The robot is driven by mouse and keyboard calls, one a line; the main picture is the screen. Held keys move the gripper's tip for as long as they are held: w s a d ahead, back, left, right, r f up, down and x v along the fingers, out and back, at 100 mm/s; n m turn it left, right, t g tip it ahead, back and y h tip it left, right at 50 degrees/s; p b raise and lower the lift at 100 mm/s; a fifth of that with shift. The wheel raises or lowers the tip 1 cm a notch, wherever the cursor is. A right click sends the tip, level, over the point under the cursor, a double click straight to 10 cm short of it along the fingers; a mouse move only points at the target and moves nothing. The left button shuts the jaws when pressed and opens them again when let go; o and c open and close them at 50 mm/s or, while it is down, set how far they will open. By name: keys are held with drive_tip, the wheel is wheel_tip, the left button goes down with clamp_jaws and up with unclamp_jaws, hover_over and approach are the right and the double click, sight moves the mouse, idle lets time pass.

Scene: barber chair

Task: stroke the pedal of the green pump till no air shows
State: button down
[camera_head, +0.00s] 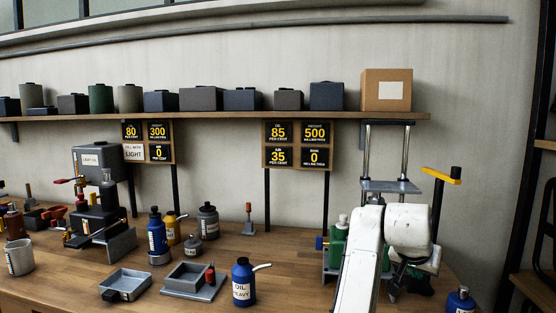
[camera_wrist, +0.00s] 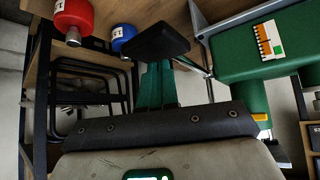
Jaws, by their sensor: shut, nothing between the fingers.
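The green pump (camera_head: 337,243) stands at the right end of the bench, partly hidden behind my white arm. In the wrist view its green body (camera_wrist: 240,52) fills the upper right and carries a small marked scale (camera_wrist: 268,40). A black pad, which looks like the pedal (camera_wrist: 158,40), sits left of the body with a thin rod near it. My gripper (camera_wrist: 158,68) is shut and empty, its fingertips just below the pad; I cannot tell whether they touch. The right sign board (camera_head: 297,145) reads oil 85, height 500, air 35, and 0 in the last panel.
A blue heavy-oil can (camera_head: 243,284), an open grey tray (camera_head: 126,283) and several bottles stand on the bench (camera_head: 330,295). A second, dark pump (camera_head: 98,210) is at the left. Red (camera_wrist: 74,18) and blue (camera_wrist: 122,38) containers show at upper left in the wrist view.

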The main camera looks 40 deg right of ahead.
sight(414, 291)
drive_tip(key=shift+w+d+f+b, duration=0.15)
drive_tip(key=shift+f+b, duration=0.6)
drive_tip(key=shift+f, duration=0.8)
drive_tip(key=shift+w+d+f+b, duration=0.1)
drive_tip(key=shift+f+b, duration=0.6)
drive_tip(key=shift+f, duration=0.8)
drive_tip(key=r+p, duration=0.5)
drive_tip(key=r, duration=0.1)
drive_tip(key=shift+s+a+p, duration=0.25)
drive_tip(key=shift+s+p, duration=0.05)
drive_tip(key=shift+p, duration=0.1)
drive_tip(key=shift+f, duration=0.1)
drive_tip(key=f+b, duration=0.1)
drive_tip(key=f, duration=0.1)
drive_tip(key=f+b, duration=0.1)
drive_tip(key=f, duration=0.1)
drive_tip(key=f+b, duration=0.1)
drive_tip(key=f, duration=0.1)
drive_tip(key=shift+w+d, duration=0.2)
drive_tip(key=shift+d, duration=0.05)
drive_tip(key=r+p, duration=0.3)
drive_tip(key=r, duration=0.1)
drive_tip(key=r+p, duration=0.2)
drive_tip(key=shift+s+a+r+p, duration=0.1)
drive_tip(key=shift+s+a+p, duration=0.15)
drive_tip(key=shift+p, duration=0.1)
drive_tip(key=shift+w, duration=0.1)
